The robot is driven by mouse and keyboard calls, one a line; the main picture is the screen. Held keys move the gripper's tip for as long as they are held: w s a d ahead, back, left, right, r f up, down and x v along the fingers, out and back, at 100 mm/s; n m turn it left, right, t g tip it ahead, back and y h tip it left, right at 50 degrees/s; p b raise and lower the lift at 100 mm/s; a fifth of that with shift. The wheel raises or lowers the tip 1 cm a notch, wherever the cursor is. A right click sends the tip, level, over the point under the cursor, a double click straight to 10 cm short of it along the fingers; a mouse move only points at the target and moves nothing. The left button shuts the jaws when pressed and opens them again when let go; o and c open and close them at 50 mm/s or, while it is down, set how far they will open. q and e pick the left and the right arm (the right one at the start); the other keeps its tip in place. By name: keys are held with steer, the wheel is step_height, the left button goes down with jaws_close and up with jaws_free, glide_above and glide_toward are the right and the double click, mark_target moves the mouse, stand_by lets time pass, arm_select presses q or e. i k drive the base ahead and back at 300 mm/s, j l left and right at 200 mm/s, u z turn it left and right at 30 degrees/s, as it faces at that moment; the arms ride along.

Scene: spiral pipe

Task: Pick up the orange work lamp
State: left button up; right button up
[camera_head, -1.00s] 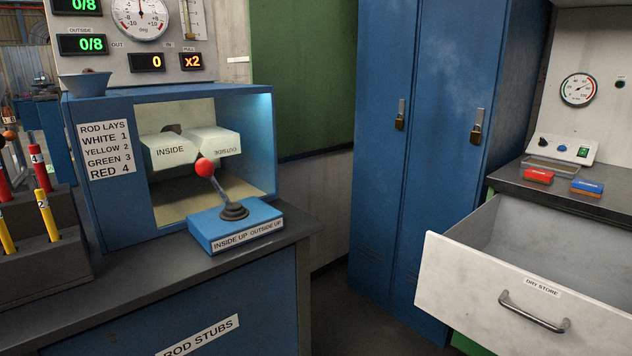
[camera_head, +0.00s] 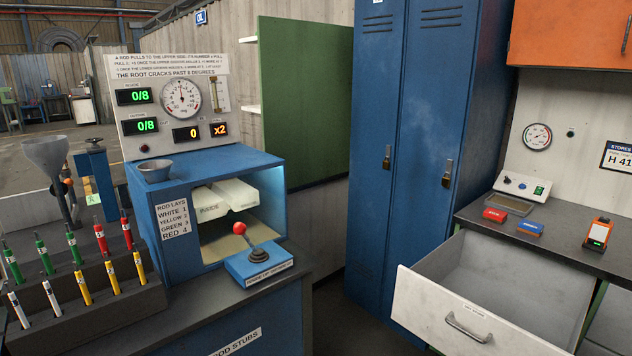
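A small orange device (camera_head: 598,234) with a dark face and a small green lit panel stands on the dark counter at the right, in the head view. It is the only small orange item I see on the counter, but I cannot tell for sure that it is the work lamp. Nothing touches it. Neither of my grippers shows in the view.
Below the counter (camera_head: 560,248) a white drawer (camera_head: 440,318) stands open and juts out. A red block (camera_head: 495,215) and a blue block (camera_head: 530,228) lie left of the orange device. Blue lockers (camera_head: 420,150) stand behind; a rod rack (camera_head: 85,310) is at left.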

mark_target(599, 232)
steer(key=z, duration=1.45)
steer(key=i+l+u, duration=0.15)
steer(key=u, duration=0.65)
steer(key=i+l+u, duration=0.1)
steer(key=l+u, duration=0.15)
steer(key=l, duration=0.15)
steer(key=l+u, duration=0.3)
steer(key=l, duration=0.15)
steer(key=i+l+u, duration=0.1)
steer(key=l, duration=0.75)
steer(key=i+l, duration=0.1)
steer(key=l, duration=0.75)
steer(key=u, duration=0.05)
